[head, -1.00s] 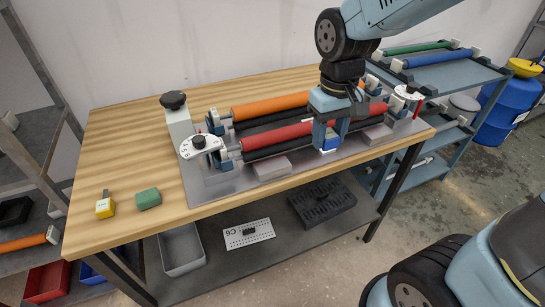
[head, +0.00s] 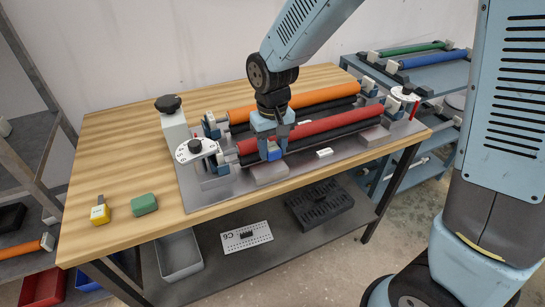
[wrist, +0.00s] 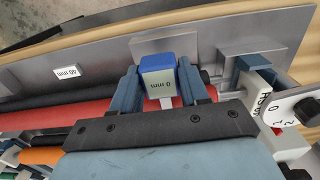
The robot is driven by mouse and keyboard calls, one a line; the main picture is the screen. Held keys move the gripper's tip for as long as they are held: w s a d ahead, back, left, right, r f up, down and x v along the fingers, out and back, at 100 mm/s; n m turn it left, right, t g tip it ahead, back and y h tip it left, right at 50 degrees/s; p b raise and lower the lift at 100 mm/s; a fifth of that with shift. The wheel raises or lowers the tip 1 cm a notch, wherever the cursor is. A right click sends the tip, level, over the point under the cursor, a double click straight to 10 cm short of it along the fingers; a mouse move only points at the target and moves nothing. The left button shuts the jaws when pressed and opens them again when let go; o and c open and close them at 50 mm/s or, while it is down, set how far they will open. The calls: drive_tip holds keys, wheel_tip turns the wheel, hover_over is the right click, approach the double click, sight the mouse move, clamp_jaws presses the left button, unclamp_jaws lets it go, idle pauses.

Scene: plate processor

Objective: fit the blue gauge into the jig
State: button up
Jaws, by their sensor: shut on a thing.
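The blue gauge (wrist: 158,62) is a small block with a blue top and a pale face marked "0 mm". My gripper (wrist: 157,78) is shut on it, one finger on each side. In the head view my gripper (head: 271,148) and the gauge (head: 274,155) are at the front of the red roller (head: 315,130), near its left end. A grey block (head: 268,174) lies just in front of the gauge. I cannot tell which part is the jig, or whether the gauge touches the roller or block.
A dial (head: 194,149) stands left of the rollers, and an orange roller (head: 320,96) lies behind. A "40 mm" label (head: 324,152) and a second grey block (head: 375,136) are to the right. A yellow piece (head: 100,213) and green block (head: 144,204) lie on the table's left.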

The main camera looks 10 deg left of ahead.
sight(270, 167)
drive_tip(key=shift+w+a+f, duration=0.15)
drive_tip(key=shift+a+f, duration=0.2)
drive_tip(key=shift+f, duration=1.75)
drive_tip(key=shift+f, duration=0.25)
drive_tip(key=o, duration=1.2)
drive_tip(key=shift+c, duration=0.2)
wheel_tip(270, 167, up, 12)
drive_tip(key=shift+r, duration=0.25)
